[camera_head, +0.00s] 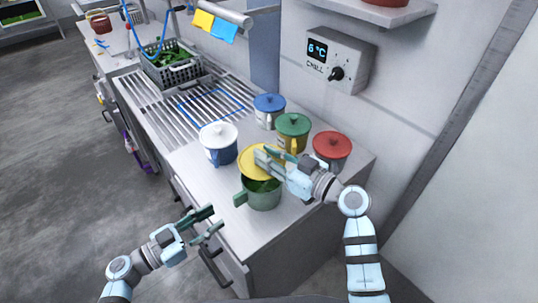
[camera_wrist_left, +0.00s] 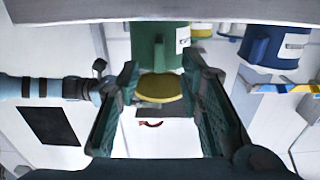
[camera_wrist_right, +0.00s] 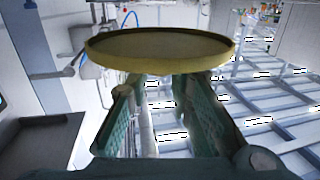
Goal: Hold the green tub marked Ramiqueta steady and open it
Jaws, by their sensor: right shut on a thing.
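The green tub (camera_head: 263,200) stands upright near the counter's front edge, its handle pointing left. Its top is open at the near side and shows dark green inside. No name on it is readable. My right gripper (camera_head: 268,158) is shut on the yellow lid (camera_head: 256,168), which is up above the tub; the lid also fills the upper right wrist view (camera_wrist_right: 160,48). The lid's knob is hidden by the fingers. My left gripper (camera_head: 207,222) is open and empty, left of and below the tub, apart from it. The tub shows between its fingers in the left wrist view (camera_wrist_left: 158,45).
Close behind stand a blue tub with white lid (camera_head: 219,145), a blue-lidded tub (camera_head: 269,112), a green-lidded tub (camera_head: 292,133) and a red-lidded tub (camera_head: 331,150). A slatted drainer (camera_head: 190,105) and a crate of greens (camera_head: 172,72) lie further back left. The front-left counter is clear.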

